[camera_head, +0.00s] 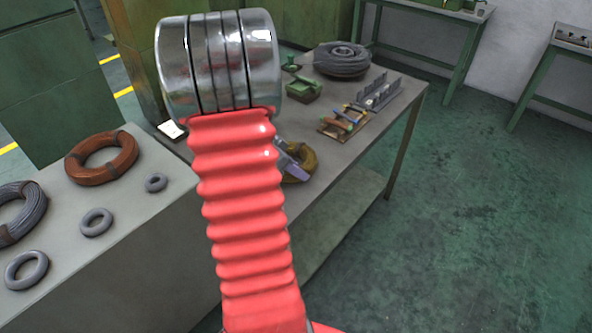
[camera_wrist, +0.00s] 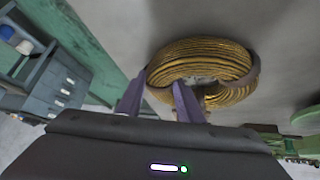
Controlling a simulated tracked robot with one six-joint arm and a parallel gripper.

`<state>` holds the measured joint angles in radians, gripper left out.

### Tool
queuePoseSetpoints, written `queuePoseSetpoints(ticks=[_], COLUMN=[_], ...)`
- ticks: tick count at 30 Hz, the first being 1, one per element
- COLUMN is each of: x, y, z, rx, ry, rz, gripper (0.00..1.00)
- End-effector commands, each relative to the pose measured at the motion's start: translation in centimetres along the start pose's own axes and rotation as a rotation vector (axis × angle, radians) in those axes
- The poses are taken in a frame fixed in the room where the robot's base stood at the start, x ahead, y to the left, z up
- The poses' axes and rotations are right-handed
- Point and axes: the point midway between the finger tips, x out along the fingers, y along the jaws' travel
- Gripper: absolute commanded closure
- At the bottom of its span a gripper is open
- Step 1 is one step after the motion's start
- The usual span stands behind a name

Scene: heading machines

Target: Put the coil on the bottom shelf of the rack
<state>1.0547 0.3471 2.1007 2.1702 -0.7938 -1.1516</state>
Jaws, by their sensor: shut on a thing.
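A brass-yellow wire coil (camera_head: 306,158) shows in the head view, partly hidden behind my red arm, at the near part of the grey bench top. In the wrist view the coil (camera_wrist: 200,62) is a round bundle of windings with darker bands, seen against a grey surface. My gripper (camera_wrist: 160,94) has its purple fingers at the near edge of the coil, shut on it. In the head view only part of my gripper (camera_head: 291,161) shows beside my arm. I cannot tell whether the coil touches the bench. I cannot make out a rack for certain.
The bench (camera_head: 405,100) also bears a dark grey coil (camera_head: 342,62), a green tool (camera_head: 303,88) and a tray of coloured-handled tools (camera_head: 343,120). A left table bears a copper coil (camera_head: 101,158) and several grey rings. The green floor (camera_head: 480,220) on the right is clear.

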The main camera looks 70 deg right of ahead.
Motion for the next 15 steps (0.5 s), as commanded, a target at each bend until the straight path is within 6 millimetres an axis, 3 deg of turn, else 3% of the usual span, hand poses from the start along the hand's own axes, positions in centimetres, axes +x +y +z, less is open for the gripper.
queuePoseSetpoints(ticks=[4,5,12,15], x=[0.09,0.12,0.09,0.08], y=[0.07,0.11,0.09,0.09], z=[0.11,0.17,0.11,0.09], rx=[-0.003,-0.003,-0.002,-0.002], ry=[-0.002,-0.003,-0.002,-0.002], rz=[0.002,0.003,0.002,0.002], gripper=[1.00,0.65,0.48,0.47])
